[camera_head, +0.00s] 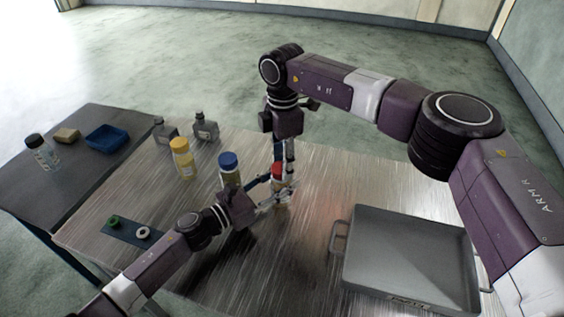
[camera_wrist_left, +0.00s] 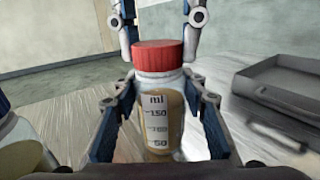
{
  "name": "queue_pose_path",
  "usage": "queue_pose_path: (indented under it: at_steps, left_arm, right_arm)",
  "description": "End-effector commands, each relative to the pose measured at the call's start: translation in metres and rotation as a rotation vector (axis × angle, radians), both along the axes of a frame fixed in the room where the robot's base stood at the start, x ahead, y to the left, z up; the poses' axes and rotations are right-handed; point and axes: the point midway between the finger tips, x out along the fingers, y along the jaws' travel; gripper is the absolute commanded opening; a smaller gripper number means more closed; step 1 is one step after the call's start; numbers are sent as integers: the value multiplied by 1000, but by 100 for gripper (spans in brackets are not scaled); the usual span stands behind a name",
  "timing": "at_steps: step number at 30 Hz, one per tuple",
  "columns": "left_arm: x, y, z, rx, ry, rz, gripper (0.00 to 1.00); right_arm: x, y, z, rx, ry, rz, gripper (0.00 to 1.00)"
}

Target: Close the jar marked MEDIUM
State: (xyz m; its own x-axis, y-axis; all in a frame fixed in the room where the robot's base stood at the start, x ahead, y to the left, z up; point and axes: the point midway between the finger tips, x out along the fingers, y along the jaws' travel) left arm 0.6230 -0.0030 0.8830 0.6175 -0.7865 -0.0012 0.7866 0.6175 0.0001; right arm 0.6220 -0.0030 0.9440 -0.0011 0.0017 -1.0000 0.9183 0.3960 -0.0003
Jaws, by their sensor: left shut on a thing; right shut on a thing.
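A clear jar (camera_head: 281,197) with amber contents and a red lid (camera_head: 278,170) is near the middle of the metal table. In the left wrist view the jar (camera_wrist_left: 162,125) is upright, with a millilitre scale and the red lid (camera_wrist_left: 158,57) on its top. No MEDIUM mark is readable. My left gripper (camera_head: 272,196) is shut on the jar's body from the side. My right gripper (camera_head: 282,165) points down from above and is shut at the red lid. Whether the lid is screwed tight cannot be told.
A blue-lidded jar (camera_head: 229,168) stands just left of my grippers, and a yellow-lidded jar (camera_head: 181,159) farther left. Two grey bottles (camera_head: 205,129) stand behind. A grey metal pan (camera_head: 410,255) lies right. A dark mat (camera_head: 128,230) holds two rings at front left. A side table has a blue tray (camera_head: 106,138).

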Motion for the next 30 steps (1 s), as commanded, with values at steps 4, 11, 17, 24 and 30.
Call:
queue_pose_path:
  at_steps: [4,11,17,24,30]
  left_arm:
    - [-1,-1,-2,2,1,-3,0]
    - [-1,-1,-1,2,1,-3,0]
    - [-1,-1,-1,1,2,-2,0]
    - [-1,0,-1,1,2,-1,0]
    - [-1,0,-1,1,2,-1,0]
  right_arm:
    - [0,0,1,2,-3,-232,26]
    - [0,0,1,2,-3,-342,26]
    - [-1,0,1,1,-2,-340,54]
    - [-1,0,0,0,-1,-339,55]
    - [0,0,14,0,-3,-338,55]
